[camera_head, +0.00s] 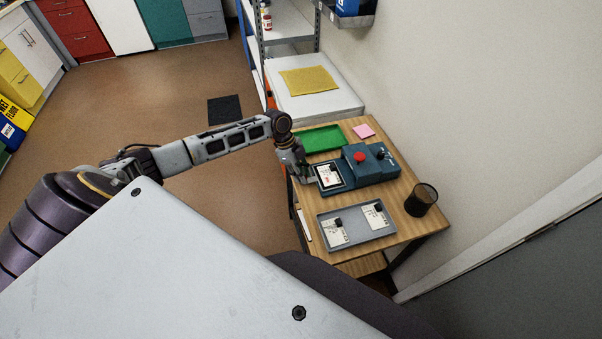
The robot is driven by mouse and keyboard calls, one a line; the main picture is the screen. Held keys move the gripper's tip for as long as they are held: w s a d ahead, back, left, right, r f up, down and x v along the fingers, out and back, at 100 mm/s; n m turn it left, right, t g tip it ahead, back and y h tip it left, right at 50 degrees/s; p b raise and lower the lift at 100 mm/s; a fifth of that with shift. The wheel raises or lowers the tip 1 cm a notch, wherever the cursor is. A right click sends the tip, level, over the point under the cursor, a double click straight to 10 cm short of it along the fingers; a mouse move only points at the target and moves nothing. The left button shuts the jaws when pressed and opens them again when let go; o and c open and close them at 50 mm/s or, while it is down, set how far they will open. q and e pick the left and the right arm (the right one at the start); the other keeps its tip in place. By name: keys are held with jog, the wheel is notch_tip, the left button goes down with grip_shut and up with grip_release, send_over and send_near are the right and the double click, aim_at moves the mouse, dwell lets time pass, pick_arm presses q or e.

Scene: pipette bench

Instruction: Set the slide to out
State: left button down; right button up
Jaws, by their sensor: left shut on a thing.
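A blue-teal device (366,168) with a red button (359,157) stands on the wooden table. Its slide (330,184), a dark-framed plate with a white card on it, sticks out at the device's left end. My left gripper (308,177) is at the slide's left edge, shut on it. The gripper hides that edge, and the exact contact is too small to make out. My right gripper is not in view.
A grey tray (357,238) with two white cards and dark pieces lies in front of the device. A green tray (323,139) and a pink note (364,131) are behind it. A black mesh cup (421,199) stands at the right, near the wall.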

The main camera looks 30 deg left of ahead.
pick_arm(q)
jog(key=shift+a, duration=0.1)
jog(key=c, duration=1.6)
grip_release()
jog(key=shift+c, duration=0.2)
jog(key=o, duration=0.4)
jog(key=shift+s+r, duration=0.1)
jog(key=shift+s, duration=0.1)
jog(key=shift+w, duration=0.1)
jog(key=shift+a+r, duration=0.3)
jog(key=shift+r, duration=0.35)
jog(key=v, duration=1)
jog(key=shift+a+r, duration=0.1)
jog(key=shift+r, duration=0.2)
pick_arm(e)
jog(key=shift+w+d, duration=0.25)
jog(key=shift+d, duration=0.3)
